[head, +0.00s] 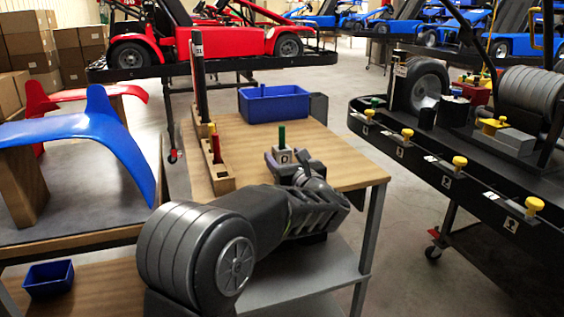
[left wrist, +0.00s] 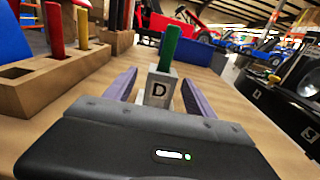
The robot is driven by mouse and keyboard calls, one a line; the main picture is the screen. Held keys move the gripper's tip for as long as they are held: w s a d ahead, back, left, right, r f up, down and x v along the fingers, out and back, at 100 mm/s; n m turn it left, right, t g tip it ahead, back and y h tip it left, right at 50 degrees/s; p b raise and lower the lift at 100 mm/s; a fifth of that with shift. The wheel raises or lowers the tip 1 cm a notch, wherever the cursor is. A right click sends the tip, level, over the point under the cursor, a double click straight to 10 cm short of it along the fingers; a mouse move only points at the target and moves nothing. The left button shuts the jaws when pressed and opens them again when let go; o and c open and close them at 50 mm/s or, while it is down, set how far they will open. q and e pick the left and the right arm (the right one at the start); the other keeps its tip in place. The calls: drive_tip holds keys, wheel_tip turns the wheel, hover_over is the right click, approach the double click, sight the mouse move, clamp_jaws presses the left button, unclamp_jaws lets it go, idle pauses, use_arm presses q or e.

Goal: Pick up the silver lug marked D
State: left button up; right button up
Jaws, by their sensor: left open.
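The silver lug marked D (left wrist: 159,92) stands upright on the wooden bench top, with a green peg (left wrist: 169,48) rising from it. In the head view the lug (head: 284,157) is partly hidden behind my gripper. My left gripper (left wrist: 160,88) is open, with one purple-grey finger on each side of the lug. The fingers look apart from it, though the exact gaps are hard to judge. In the head view the left gripper (head: 288,164) reaches in low over the bench from the front. My right gripper is not in view.
A wooden peg holder (left wrist: 60,80) with red and yellow pegs stands left of the lug. A blue bin (head: 274,104) sits at the back of the bench (head: 340,165). A black kart stand (head: 440,160) with yellow knobs stands at right. Bench right of the lug is clear.

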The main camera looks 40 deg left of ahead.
sight(278, 148)
use_arm(q)
drive_tip(key=shift+w+a, duration=0.1)
drive_tip(key=shift+a, duration=0.05)
drive_tip(key=shift+x, duration=2.6)
clamp_jaws()
